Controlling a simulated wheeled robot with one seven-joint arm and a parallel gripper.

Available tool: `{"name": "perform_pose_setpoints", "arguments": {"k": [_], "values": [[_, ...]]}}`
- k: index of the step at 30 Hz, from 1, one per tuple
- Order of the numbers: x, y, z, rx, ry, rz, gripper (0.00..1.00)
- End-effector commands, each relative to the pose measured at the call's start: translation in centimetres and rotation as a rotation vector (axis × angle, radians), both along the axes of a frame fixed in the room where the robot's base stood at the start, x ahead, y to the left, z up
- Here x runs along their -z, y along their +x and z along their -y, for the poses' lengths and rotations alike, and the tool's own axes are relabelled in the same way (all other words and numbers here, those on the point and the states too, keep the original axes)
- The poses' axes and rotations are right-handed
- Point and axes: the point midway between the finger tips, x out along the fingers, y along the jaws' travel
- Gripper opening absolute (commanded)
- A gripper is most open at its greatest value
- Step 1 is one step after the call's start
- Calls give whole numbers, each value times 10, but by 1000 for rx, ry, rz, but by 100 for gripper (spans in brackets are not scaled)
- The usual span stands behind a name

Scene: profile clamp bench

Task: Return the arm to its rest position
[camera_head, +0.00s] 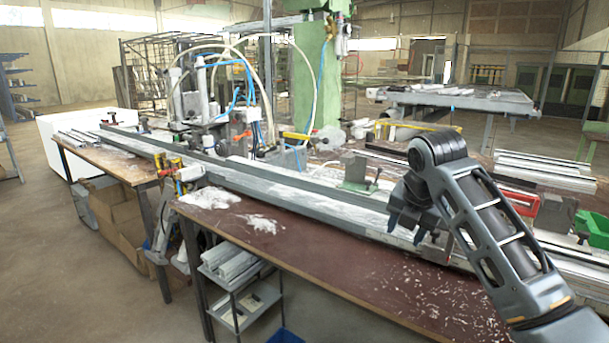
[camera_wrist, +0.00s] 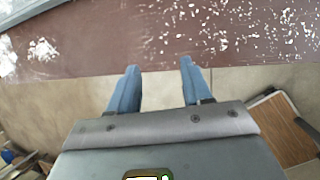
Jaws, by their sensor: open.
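My gripper (camera_head: 418,228) hangs from my raised arm on the right side of the head view, pointing down over the workbench. In the wrist view my gripper (camera_wrist: 160,75) shows two blue-grey fingers held well apart with nothing between them. Beyond the fingertips lie the brown bench top (camera_wrist: 150,45) and its edge, with bare floor below it. From the head view I cannot tell how high the fingertips are above the bench.
A long metal profile rail (camera_head: 300,190) runs along the brown workbench (camera_head: 330,262). A green clamp block (camera_head: 355,170) stands behind it. A green machine column (camera_head: 315,75) rises behind. Metal profiles (camera_head: 545,170) lie at the right. Pale shavings (camera_head: 210,197) are scattered on the bench.

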Motion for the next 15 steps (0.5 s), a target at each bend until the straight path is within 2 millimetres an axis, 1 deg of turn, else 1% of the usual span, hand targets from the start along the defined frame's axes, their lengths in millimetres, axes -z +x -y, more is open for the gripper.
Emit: {"name": "perform_pose_setpoints", "arguments": {"k": [8, 14, 15], "values": [[34, -10, -19, 61, 94, 33, 49], [70, -25, -39, 143, 209, 68, 49], [79, -30, -44, 165, 238, 76, 49]]}}
